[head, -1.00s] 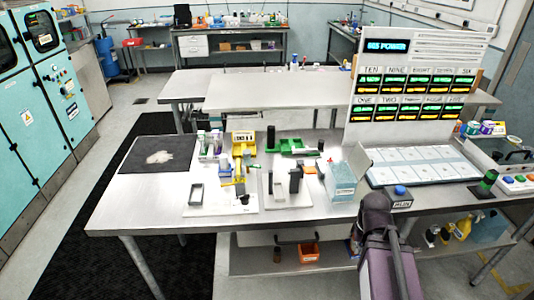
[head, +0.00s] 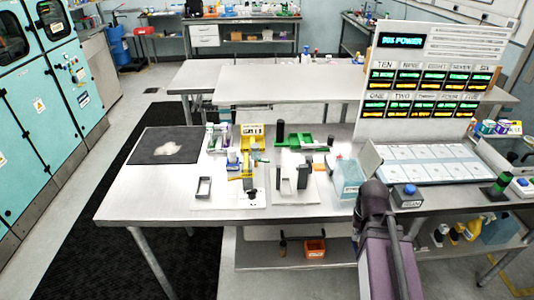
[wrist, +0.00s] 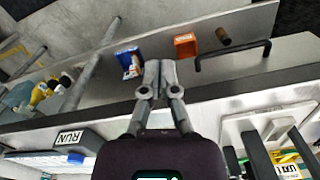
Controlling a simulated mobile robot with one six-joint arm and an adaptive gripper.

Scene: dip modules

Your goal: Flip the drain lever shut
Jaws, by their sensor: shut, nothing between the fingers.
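My gripper (wrist: 160,75) shows in the wrist view with its two grey fingers together and nothing between them. It points over the front edge of the workbench, above the floor and the low shelf. In the head view my arm hides the gripper. I cannot surely pick out the drain lever. A yellow fixture (head: 248,176) stands on a white base plate (head: 228,202) on the bench, left of my arm. Dark upright posts (head: 303,176) stand on a second white plate to its right. In the wrist view dark posts (wrist: 258,155) show at lower right, apart from my gripper.
The RUN button box (head: 407,196) and a white display panel (head: 425,75) are at right. A black mat (head: 140,145) lies at left. The bench's front left is clear.

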